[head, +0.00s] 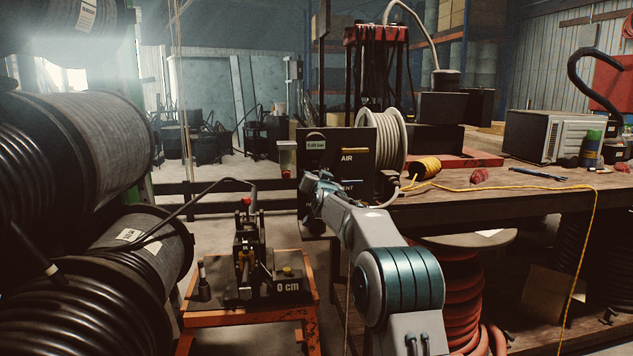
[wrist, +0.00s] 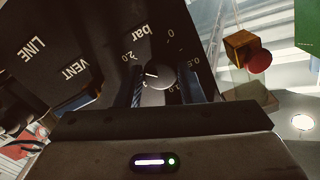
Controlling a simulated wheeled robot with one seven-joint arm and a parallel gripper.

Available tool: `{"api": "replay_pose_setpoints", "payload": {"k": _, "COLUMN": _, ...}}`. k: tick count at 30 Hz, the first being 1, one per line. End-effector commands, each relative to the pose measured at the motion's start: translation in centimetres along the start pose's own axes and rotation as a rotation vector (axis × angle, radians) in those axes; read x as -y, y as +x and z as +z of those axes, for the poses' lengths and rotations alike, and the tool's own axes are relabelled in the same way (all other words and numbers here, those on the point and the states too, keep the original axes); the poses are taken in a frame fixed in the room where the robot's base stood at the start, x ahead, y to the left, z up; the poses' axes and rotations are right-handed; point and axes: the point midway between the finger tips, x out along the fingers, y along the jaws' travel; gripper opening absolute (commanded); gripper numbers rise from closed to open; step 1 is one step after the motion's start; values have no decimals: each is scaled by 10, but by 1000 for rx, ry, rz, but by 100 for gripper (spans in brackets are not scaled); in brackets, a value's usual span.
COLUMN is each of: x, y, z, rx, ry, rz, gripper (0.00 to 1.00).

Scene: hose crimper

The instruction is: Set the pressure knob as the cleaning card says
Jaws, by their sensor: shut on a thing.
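The pressure knob (wrist: 160,75) is on a dark panel in the wrist view, with "bar" and a scale of numbers around it. A short white pointer mark shows on its left side, roughly toward the 2.0 side; its exact setting I cannot read. My gripper (wrist: 168,90) is at the knob and shut on it; the fingertips are partly hidden. In the head view, my gripper (head: 318,185) is at the lower left of the black AIR panel (head: 358,140), and the knob is hidden there. The cleaning card I cannot identify.
A small green readout (head: 316,145) is on the panel, too small to read surely. A hose reel (head: 382,138) stands right of it on the workbench (head: 480,190). An orange stand (head: 245,315) with a crimper is below left. Large hose spools (head: 100,130) fill the left.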

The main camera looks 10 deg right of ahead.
Motion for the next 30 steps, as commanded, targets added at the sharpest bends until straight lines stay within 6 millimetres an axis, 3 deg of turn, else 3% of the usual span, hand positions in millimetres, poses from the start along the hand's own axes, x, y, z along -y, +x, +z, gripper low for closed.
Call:
{"api": "replay_pose_setpoints", "payload": {"k": 5, "x": 0, "y": 0, "z": 2, "rx": 3, "ry": 1, "rz": 0, "gripper": 11}}
{"api": "replay_pose_setpoints", "payload": {"k": 6, "x": 0, "y": 0, "z": 2, "rx": 3, "ry": 1, "rz": 0, "gripper": 37}}
{"api": "replay_pose_setpoints", "payload": {"k": 8, "x": 0, "y": 0, "z": 1, "rx": 2, "ry": 1, "rz": 0, "gripper": 54}}
{"api": "replay_pose_setpoints", "payload": {"k": 20, "x": 0, "y": -4, "z": 0, "rx": 1, "ry": 0, "rz": 0, "gripper": 54}}
{"api": "replay_pose_setpoints", "payload": {"k": 30, "x": 0, "y": -44, "z": 0, "rx": 0, "ry": 0, "rz": 0, "gripper": 54}}
